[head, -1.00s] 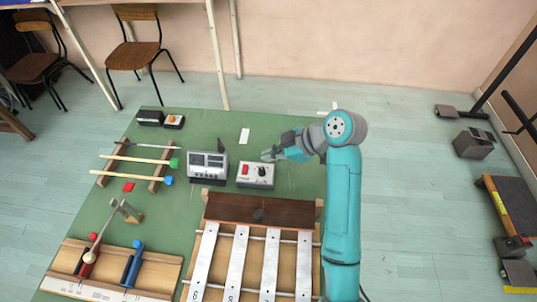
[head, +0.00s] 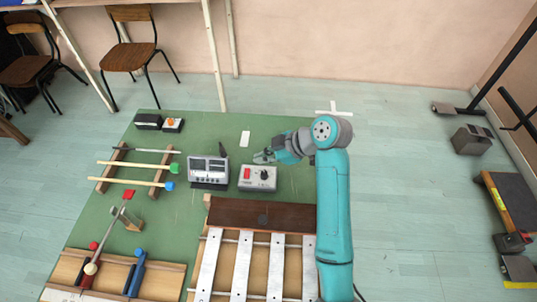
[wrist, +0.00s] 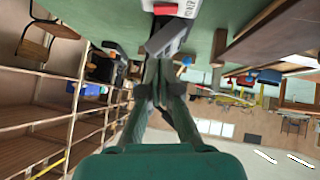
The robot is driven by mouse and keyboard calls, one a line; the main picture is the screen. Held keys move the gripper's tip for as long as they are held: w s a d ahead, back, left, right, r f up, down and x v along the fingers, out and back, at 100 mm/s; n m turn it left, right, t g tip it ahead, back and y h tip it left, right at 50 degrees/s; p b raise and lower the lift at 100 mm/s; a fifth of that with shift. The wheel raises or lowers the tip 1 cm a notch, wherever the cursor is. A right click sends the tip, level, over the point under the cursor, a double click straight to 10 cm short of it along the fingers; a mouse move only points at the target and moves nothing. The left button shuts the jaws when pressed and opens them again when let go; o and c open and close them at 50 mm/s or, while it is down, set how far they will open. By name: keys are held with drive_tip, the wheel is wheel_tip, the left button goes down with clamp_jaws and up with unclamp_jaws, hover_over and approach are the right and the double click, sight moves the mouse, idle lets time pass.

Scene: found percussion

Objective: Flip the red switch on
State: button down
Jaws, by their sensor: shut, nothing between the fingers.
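The red switch (head: 247,173) is on the left part of the top of a small grey box (head: 260,187), which also has a dark knob. The box lies on the green mat. In the wrist view the red switch (wrist: 165,10) shows at the top edge, on the partly cut-off box (wrist: 188,8). My gripper (head: 262,157) is shut and empty. It is just beyond the box's far edge, near the switch; I cannot tell if it touches. Its closed fingertips (wrist: 167,38) point towards the box in the wrist view. The switch's on or off position is too small to tell.
A grey meter box (head: 208,170) stands left of the switch box. A metal-bar xylophone (head: 258,216) lies in front of it. Mallets on a wooden rack (head: 108,172) are at the left. A white card (head: 245,138) lies on the green mat (head: 215,130) behind.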

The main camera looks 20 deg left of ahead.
sight(251, 178)
drive_tip(key=x, duration=0.5)
drive_tip(key=f, duration=0.3)
drive_tip(key=shift+w+a, duration=0.2)
drive_tip(key=shift+w, duration=0.1)
drive_tip(key=shift+w+f, duration=0.1)
drive_tip(key=shift+f, duration=0.45)
drive_tip(key=shift+f, duration=0.25)
drive_tip(key=shift+s+d, duration=0.2)
drive_tip(key=shift+s, duration=0.5)
drive_tip(key=shift+r, duration=0.15)
